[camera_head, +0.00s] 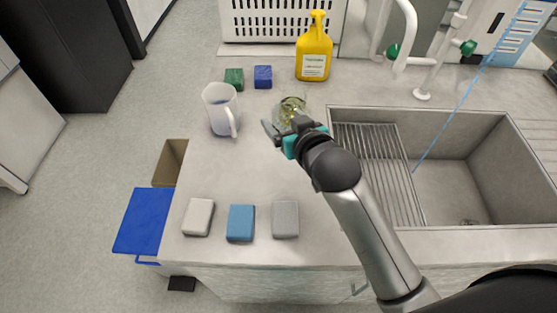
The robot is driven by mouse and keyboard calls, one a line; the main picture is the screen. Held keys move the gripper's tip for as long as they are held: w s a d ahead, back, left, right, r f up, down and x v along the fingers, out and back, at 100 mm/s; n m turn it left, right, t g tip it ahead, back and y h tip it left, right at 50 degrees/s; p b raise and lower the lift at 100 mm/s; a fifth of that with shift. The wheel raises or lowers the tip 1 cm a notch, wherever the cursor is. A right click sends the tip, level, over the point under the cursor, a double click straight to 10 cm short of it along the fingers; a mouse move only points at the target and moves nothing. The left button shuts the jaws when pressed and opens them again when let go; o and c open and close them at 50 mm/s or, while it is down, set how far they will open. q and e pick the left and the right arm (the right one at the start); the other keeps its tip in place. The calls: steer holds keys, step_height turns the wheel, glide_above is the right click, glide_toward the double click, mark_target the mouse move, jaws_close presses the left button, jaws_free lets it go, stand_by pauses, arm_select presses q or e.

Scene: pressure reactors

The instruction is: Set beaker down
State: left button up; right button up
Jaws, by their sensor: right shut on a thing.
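A clear glass beaker (291,107) with yellowish-green contents shows just beyond my right gripper (279,128), over the left part of the counter near the sink. My right gripper is shut on the beaker, and its fingers and wrist hide part of the glass. I cannot tell whether the beaker's base touches the counter (235,176). My left gripper is not in view.
Green (234,78) and blue (263,77) blocks and a yellow bottle (313,52) stand behind. Several sponge-like blocks (241,222) lie in front. The sink (455,170) with its rack is on the right.

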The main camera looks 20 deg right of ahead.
step_height(320, 180, down, 13)
steer(key=b, duration=0.3)
steer(key=shift+f, duration=0.1)
steer(key=shift+f+b, duration=0.15)
steer(key=shift+b, duration=0.15)
steer(key=o, duration=1.2)
steer(key=shift+o, duration=0.2)
steer(key=shift+s, duration=0.2)
steer(key=p+v, duration=0.2)
steer(key=v, duration=0.9)
steer(key=shift+s+r, duration=0.25)
steer(key=shift+r, duration=0.1)
